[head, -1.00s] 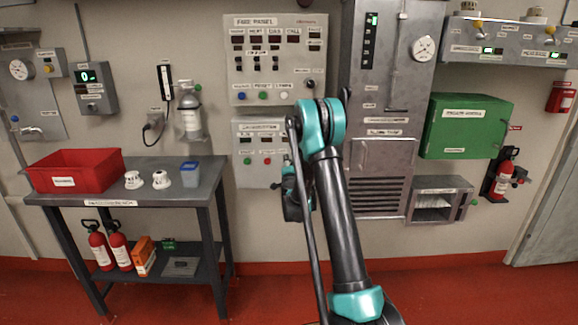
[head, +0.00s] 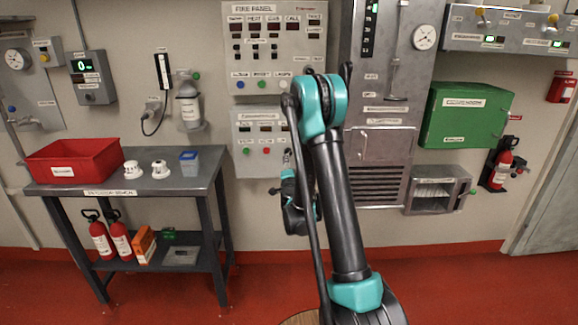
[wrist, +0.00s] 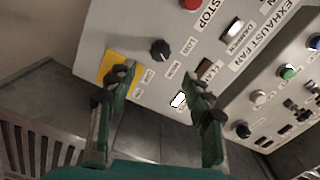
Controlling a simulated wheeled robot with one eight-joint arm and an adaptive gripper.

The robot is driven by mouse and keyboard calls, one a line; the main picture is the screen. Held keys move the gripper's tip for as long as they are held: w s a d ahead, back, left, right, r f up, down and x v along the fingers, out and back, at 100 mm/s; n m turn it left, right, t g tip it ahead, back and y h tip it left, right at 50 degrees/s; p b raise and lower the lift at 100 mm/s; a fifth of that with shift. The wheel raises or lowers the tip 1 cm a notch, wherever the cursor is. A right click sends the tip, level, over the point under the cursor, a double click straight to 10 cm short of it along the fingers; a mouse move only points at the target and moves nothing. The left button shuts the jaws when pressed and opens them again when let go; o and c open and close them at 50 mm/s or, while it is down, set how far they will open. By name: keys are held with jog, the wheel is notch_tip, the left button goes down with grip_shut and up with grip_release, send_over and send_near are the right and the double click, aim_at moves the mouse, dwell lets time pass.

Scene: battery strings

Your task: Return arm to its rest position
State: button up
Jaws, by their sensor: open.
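My arm (head: 338,210) stands in the middle of the head view, with its elbow bent high in front of the wall panels. My gripper is not clearly visible there; the dark wrist parts are partly hidden behind the arm links. In the wrist view my gripper (wrist: 160,88) is open, with its two green fingers apart and nothing between them. Beyond the fingers is a tilted grey control panel (wrist: 150,22) with a black knob (wrist: 160,49), a red stop button and a yellow patch. I cannot tell whether the fingertips touch it.
A workbench (head: 205,165) with a red bin (head: 72,163) stands at the left. The fire panel (head: 241,60) and a grey cabinet (head: 384,150) are behind my arm. A green box (head: 465,118) hangs at right. Red floor (head: 450,285) is clear at the front right.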

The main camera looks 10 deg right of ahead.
jog(key=shift+r, duration=0.1)
jog(key=s+a+r+n+y, duration=0.6)
jog(key=r+n, duration=0.1)
jog(key=s+a+f+n+g+y, duration=0.1)
jog(key=s+a+n+g+y, duration=0.15)
jog(key=s+n+g, duration=0.55)
jog(key=s+d+f+g+h, duration=0.2)
jog(key=s+d+f, duration=0.1)
jog(key=s, duration=0.7)
jog(key=s+d+f+g+h, duration=0.1)
jog(key=s+f, duration=0.4)
jog(key=s, duration=0.5)
jog(key=s+d+f+n+g+h, duration=0.1)
jog(key=s+d+f+g+h, duration=0.1)
jog(key=s+d, duration=0.4)
jog(key=s+f+h, duration=0.1)
jog(key=s+f, duration=0.1)
jog(key=s, duration=0.2)
jog(key=shift+s+f+g, duration=0.25)
jog(key=shift+f+g, duration=0.05)
jog(key=shift+a, duration=0.1)
